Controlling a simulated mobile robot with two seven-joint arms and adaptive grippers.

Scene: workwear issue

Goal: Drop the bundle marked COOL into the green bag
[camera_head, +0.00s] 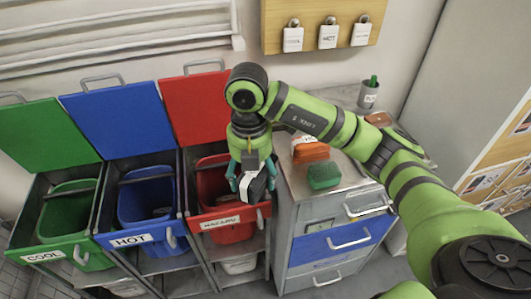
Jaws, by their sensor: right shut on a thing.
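My right gripper (252,178) is shut on a dark bundle (255,186) with a pale tag or band. It points down with the bundle over the front of the red bag (213,185). The bundle's marking is too small to read. The green bag (55,218) hangs in the far-left bin, whose front label (44,256) reads COOL. Its green lid (45,135) stands open, and the bag's mouth shows. The gripper is well to the right of the green bag. My left gripper is not in view.
A blue bag (135,208) in the bin labelled HOT lies between the green and red bags. Blue (120,115) and red (195,105) lids stand raised behind. On the grey cabinet (295,192) at right are an orange bundle (309,150), a green bundle (323,176) and a cup (368,96).

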